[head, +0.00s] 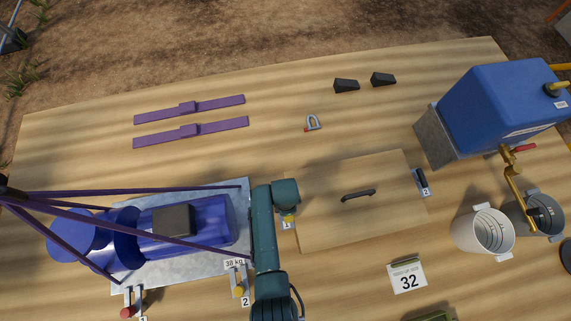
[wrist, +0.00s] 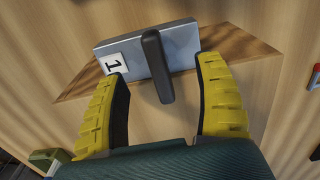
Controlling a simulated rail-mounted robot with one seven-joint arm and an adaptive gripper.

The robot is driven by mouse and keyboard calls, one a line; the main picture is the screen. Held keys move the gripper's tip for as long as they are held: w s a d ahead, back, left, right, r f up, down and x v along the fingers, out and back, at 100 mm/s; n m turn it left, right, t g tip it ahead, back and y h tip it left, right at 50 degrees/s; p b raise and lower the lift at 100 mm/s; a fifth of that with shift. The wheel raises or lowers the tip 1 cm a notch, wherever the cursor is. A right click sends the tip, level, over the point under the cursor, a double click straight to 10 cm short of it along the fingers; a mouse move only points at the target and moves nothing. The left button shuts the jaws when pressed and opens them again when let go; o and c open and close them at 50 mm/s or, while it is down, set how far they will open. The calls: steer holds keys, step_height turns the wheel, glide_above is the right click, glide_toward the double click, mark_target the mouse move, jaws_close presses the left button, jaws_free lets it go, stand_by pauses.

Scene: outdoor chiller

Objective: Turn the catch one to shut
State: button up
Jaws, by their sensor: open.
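Catch one is a grey metal plate (wrist: 182,48) with a white tag marked 1 and a dark lever (wrist: 158,68) across it. In the wrist view the lever points down the picture, crosswise to the plate's length. My gripper (wrist: 163,75) has yellow fingers, open, one on each side of the lever with visible gaps. In the head view my gripper (head: 288,217) is over the left edge of the wooden lid (head: 385,225); it hides most of catch one, with the tag (head: 287,225) showing. Catch two (head: 421,181) is at the lid's right edge.
The lid has a dark handle (head: 358,195). A shackle (head: 312,122) lies behind it and a sign marked 32 (head: 407,277) in front. A blue tank (head: 505,105) and buckets (head: 483,231) stand right. Blue machinery (head: 205,220) stands left, with purple bars (head: 191,132) behind.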

step_height(320, 180, up, 6)
steer(key=p, duration=0.4)
steer(key=shift+f, duration=0.4)
